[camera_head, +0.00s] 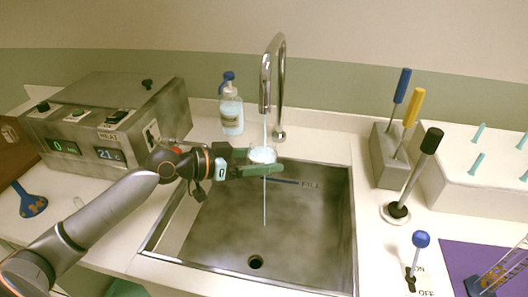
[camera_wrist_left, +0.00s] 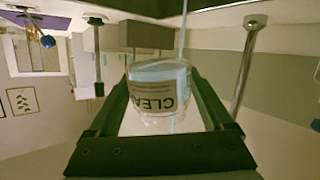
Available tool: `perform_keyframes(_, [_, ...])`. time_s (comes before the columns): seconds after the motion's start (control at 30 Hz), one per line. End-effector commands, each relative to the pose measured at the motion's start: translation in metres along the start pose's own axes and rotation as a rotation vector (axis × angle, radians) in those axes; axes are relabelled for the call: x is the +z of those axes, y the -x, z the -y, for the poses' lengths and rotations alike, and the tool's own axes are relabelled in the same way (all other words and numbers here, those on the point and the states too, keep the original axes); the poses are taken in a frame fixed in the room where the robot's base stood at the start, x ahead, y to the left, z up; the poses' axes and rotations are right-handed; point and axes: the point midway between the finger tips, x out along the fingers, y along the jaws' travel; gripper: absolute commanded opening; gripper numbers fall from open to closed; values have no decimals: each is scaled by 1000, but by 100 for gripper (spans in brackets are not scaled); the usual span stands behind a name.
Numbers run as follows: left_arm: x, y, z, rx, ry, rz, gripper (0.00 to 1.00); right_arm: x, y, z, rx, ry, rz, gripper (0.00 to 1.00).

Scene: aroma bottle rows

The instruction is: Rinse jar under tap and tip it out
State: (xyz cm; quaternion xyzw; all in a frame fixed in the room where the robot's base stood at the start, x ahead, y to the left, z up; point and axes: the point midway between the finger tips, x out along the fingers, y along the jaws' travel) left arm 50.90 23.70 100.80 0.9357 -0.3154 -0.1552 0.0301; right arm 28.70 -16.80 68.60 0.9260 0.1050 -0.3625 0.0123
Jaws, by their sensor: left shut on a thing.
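My left gripper (camera_head: 264,160) is shut on a clear jar (camera_head: 262,155) and holds it above the sink (camera_head: 320,235), under the tap (camera_head: 281,70). The jar's pale, whitish-blue top faces up in the head view. In the left wrist view, the jar (camera_wrist_left: 158,85) sits between the left gripper's fingers (camera_wrist_left: 162,100), its label reading "CLEA" upside down. The jar looks about upright. A thin water stream (camera_head: 265,205) runs from the spout to the jar and shows below it into the basin. My right gripper is not in view.
A soap bottle (camera_head: 231,112) stands left of the tap. A metal heater box (camera_head: 110,115) is at the left. A tool block (camera_head: 388,155), a black-knobbed stand (camera_head: 412,180) and a blue-knobbed ON/OFF lever (camera_head: 419,245) are at the right. The drain (camera_head: 256,262) is uncovered.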

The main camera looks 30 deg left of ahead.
Motion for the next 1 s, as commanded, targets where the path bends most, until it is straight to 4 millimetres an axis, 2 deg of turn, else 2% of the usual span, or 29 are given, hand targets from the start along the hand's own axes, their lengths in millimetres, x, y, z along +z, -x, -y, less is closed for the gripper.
perform_keyframes(0.6, [16,37,-48,1,0,0,25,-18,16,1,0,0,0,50])
perform_keyframes(1.0, [18,41,-53,0,-1,-3,25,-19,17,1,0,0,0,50])
